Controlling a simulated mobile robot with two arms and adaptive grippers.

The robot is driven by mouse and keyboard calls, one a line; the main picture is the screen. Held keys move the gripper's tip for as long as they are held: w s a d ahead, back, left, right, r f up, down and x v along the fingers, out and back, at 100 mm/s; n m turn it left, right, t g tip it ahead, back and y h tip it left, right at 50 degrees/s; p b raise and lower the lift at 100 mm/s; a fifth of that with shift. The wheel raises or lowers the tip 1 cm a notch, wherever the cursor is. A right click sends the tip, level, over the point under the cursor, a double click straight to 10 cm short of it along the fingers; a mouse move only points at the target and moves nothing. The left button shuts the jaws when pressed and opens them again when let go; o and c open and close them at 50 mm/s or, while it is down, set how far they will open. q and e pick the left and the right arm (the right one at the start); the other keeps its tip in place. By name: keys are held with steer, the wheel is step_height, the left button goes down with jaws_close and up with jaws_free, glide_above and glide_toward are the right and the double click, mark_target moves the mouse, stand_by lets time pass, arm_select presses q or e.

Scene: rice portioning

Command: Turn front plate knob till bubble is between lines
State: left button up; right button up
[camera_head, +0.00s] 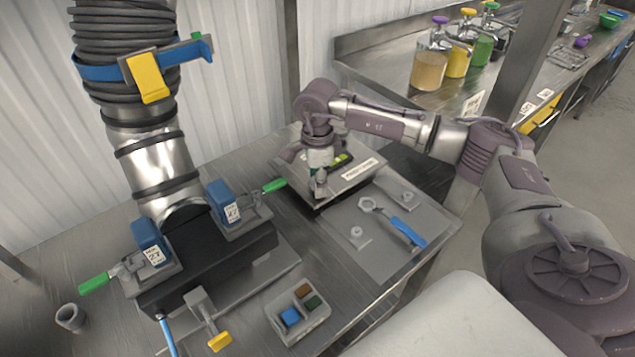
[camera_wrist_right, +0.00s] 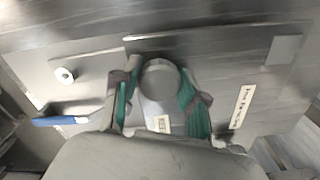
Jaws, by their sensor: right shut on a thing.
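My right gripper (camera_head: 318,188) reaches down at the near left part of a raised metal plate (camera_head: 378,172), which bears a white label (camera_head: 358,169). In the right wrist view, its green-padded fingers (camera_wrist_right: 158,95) stand on both sides of a round metal knob (camera_wrist_right: 160,77) and are shut on it. A yellow-green bubble vial (camera_head: 342,160) shows partly behind the gripper. The bubble and its lines are too small and too covered to read. My left gripper is not in view.
A blue-handled wrench (camera_head: 408,232) lies on a flat grey sheet (camera_head: 385,262) in front of the plate, near small bolts. A black clamp fixture with blue blocks (camera_head: 150,242) and a hose stand left. A small tray (camera_head: 300,325) holds coloured blocks.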

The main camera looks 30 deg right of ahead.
steer(key=shift+m, duration=0.3)
steer(key=o, duration=1.1)
steer(key=shift+o, duration=0.2)
step_height(320, 180, up, 12)
